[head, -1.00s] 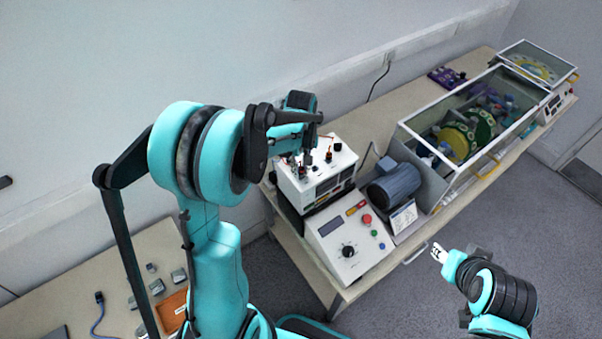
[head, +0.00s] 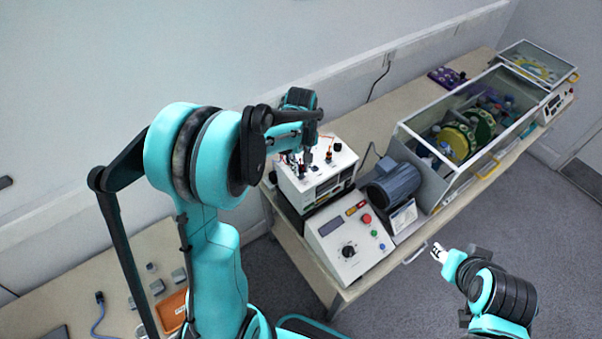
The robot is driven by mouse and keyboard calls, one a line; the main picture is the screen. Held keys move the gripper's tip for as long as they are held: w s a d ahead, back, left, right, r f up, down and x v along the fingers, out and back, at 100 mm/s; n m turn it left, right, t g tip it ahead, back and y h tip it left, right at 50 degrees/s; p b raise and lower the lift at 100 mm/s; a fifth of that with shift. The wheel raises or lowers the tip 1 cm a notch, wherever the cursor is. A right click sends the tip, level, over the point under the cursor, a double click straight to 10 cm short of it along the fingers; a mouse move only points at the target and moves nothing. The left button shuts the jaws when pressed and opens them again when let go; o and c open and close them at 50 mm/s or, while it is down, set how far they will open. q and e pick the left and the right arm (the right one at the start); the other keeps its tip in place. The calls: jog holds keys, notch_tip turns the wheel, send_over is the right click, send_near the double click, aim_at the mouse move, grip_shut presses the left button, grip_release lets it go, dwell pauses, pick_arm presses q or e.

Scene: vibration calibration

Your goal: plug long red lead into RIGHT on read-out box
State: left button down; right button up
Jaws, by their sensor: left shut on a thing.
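The read-out box (head: 318,190) is a white-topped unit with a dark front, on the bench left of the motor. My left gripper (head: 306,163) points down over its top panel and is shut on what looks like the plug of the long red lead. A little red shows by the fingertips. The lead's run and the RIGHT socket are too small or hidden behind my arm to make out. Whether the plug touches a socket cannot be told. My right gripper (head: 439,253) is away from the box, over the floor in front of the bench; its finger gap is unclear.
A control console (head: 347,245) with a red button stands in front of the box. A grey motor (head: 394,184) and a glass-covered gear rig (head: 468,130) stand to the right. An orange tray (head: 172,310) lies on the left table. Terminals (head: 327,146) rise from the box top.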

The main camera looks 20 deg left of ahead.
aim_at(302, 166)
dwell(0.3)
pick_arm(q)
jog(key=shift+r+p, duration=1.1)
jog(key=shift+r, duration=0.65)
jog(key=shift+w+d, duration=0.1)
jog(key=shift+w, duration=0.05)
jog(key=shift+w+d, duration=0.25)
jog(key=shift+w, duration=0.2)
jog(key=w+d, duration=0.2)
jog(key=w, duration=0.1)
jog(key=shift+w+r+b, duration=0.1)
jog(key=shift+w+b, duration=0.1)
jog(key=shift+b, duration=0.1)
notch_tip(302, 166, down, 2)
jog(key=shift+w+d+f+b, duration=0.1)
jog(key=shift+b, duration=0.9)
jog(key=shift+f+b, duration=0.45)
jog(key=shift+f, duration=0.1)
jog(key=shift+f, duration=0.2)
